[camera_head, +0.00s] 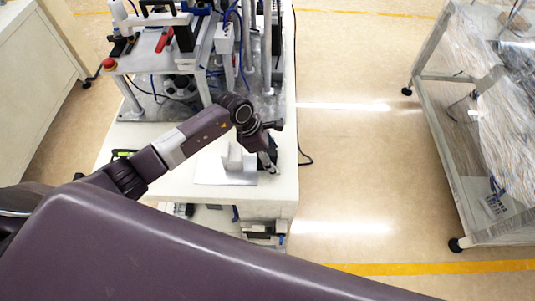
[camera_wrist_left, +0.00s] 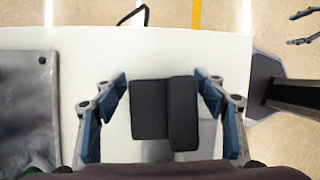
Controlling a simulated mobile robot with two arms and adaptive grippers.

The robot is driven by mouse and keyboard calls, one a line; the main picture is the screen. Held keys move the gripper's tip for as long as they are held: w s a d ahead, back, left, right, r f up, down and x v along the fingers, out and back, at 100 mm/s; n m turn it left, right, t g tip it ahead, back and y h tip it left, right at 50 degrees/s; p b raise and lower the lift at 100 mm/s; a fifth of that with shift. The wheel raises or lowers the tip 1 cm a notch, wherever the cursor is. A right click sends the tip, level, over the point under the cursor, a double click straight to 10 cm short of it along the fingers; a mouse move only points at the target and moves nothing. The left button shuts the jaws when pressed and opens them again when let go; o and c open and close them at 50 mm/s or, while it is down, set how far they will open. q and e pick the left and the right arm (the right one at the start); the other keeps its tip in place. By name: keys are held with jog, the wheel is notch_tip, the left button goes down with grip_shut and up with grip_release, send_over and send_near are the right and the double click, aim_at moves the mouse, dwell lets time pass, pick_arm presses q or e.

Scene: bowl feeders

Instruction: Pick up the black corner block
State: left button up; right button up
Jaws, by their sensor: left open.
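The black corner block (camera_wrist_left: 150,108) lies on the white tabletop in the left wrist view, with a lower part at left and a raised strip at right. My left gripper (camera_wrist_left: 163,92) is open, with one finger on each side of the block. Gaps show between the fingers and the block. In the head view my left gripper (camera_head: 269,161) points down near the table's right edge; the block is largely hidden there or hard to tell from it. A dark two-fingered gripper, which looks like my right one (camera_wrist_left: 304,27), shows with its fingers apart at upper right.
A white block (camera_head: 232,156) stands on a grey plate (camera_head: 212,178) left of my left gripper. The feeder machine (camera_head: 203,45) fills the table's back. Open floor lies to the right, then a metal cart (camera_head: 447,160).

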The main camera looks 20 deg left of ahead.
pick_arm(q)
jog(key=shift+c, duration=0.6)
jog(key=c, duration=1)
jog(key=shift+o, duration=0.2)
